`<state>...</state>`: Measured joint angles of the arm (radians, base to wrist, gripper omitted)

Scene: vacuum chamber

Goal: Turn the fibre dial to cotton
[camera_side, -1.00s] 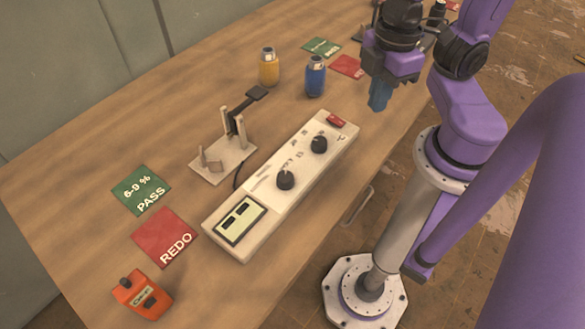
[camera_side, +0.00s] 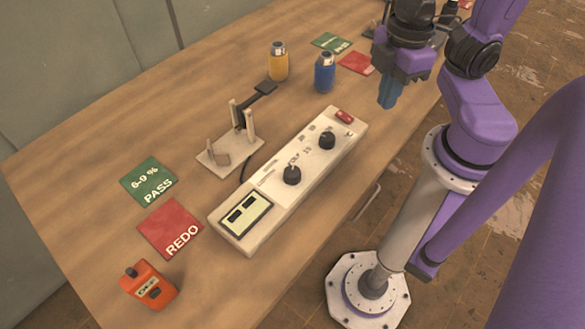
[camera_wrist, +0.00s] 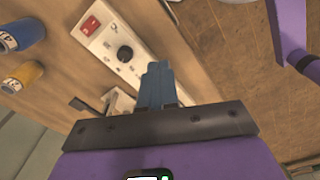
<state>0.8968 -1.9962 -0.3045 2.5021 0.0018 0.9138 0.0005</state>
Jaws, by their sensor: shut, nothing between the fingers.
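A long cream instrument box (camera_side: 309,166) lies on the table with two black dials. One dial (camera_side: 292,175) is near its middle, and the other dial (camera_side: 327,139) is nearer the red switch (camera_side: 344,117). The printing is too small to tell which is the fibre dial. My gripper (camera_side: 387,104), with blue fingers, hangs above and to the right of the box's switch end, apart from both dials. In the wrist view my gripper (camera_wrist: 157,66) is shut and empty, with one dial (camera_wrist: 125,53) left of its fingertips. The other dial is not clearly visible there.
A stand with upright posts (camera_side: 231,152) is beside the box. Yellow (camera_side: 278,62) and blue (camera_side: 324,74) jars stand behind. Green (camera_side: 149,179) and red (camera_side: 169,228) cards and an orange device (camera_side: 149,287) lie at left. The space above the dials looks clear.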

